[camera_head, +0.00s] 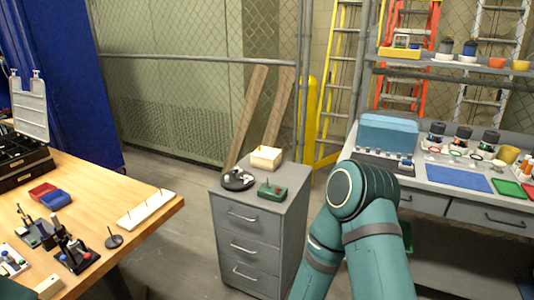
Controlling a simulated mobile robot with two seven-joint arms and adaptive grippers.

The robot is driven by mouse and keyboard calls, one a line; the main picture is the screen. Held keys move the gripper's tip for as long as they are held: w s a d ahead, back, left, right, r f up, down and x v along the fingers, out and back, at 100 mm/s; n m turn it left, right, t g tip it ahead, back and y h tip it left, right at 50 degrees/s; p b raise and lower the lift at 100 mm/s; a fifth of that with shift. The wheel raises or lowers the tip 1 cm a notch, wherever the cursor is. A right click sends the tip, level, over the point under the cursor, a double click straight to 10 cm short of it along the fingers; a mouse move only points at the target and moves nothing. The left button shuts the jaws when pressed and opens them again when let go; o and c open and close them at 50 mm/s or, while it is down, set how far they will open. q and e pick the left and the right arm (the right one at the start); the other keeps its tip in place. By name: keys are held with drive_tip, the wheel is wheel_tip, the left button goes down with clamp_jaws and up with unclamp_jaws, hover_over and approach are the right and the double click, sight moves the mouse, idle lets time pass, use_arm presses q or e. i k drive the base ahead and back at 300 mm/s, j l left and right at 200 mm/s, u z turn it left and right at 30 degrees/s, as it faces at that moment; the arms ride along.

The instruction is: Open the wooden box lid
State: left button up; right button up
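A small light wooden box (266,158) sits at the back of the grey drawer cabinet's top. It looks closed, but it is too small for me to make out its lid clearly. My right arm, teal, rises from the bottom edge and bends right of the cabinet. Its gripper does not show. My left gripper is not in view either; only a sliver of teal shows at the bottom left corner.
The grey cabinet (250,215) also bears a dark round device (238,180) and a green device (271,191). A wooden table (155,222) with tools stands left. A workbench (425,176) with a blue case (389,133) stands right. Floor shows between table and cabinet.

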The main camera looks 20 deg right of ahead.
sight(266, 152)
drive_tip(key=z, duration=0.65)
drive_tip(key=i+j+z, duration=0.15)
drive_tip(key=z, duration=0.2)
drive_tip(key=i+j+z, duration=0.2)
drive_tip(key=z, duration=0.15)
drive_tip(key=i+j+z, duration=0.1)
drive_tip(key=j+z, duration=0.25)
drive_tip(key=i+j+z, duration=0.1)
drive_tip(key=j, duration=0.2)
drive_tip(key=i+j+z, duration=0.1)
drive_tip(key=j, duration=0.15)
drive_tip(key=i+j, duration=0.1)
drive_tip(key=j, duration=0.2)
drive_tip(key=z, duration=0.05)
